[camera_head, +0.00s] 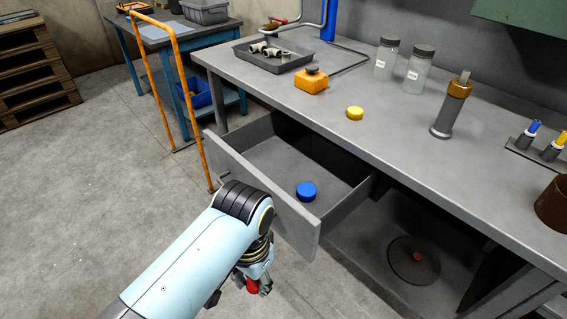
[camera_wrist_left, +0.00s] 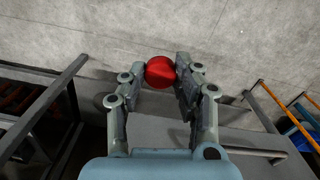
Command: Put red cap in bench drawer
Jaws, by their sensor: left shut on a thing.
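The red cap (camera_wrist_left: 160,72) is gripped between the fingertips of my left gripper (camera_wrist_left: 159,78) in the left wrist view. In the head view the red cap (camera_head: 252,286) shows only partly beneath my left gripper (camera_head: 258,283), low and outside the drawer's front panel. The bench drawer (camera_head: 260,190) is pulled open. A blue cap (camera_head: 306,191) lies inside it, near its front right corner. My right gripper is in neither view.
A yellow cap (camera_head: 355,113), orange container (camera_head: 311,81), grey tray (camera_head: 273,62) and upright grey cylinder (camera_head: 441,117) stand on the bench top (camera_head: 400,135). A round plate (camera_head: 412,262) lies on the lower shelf. An orange rail (camera_head: 190,95) stands left of the drawer.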

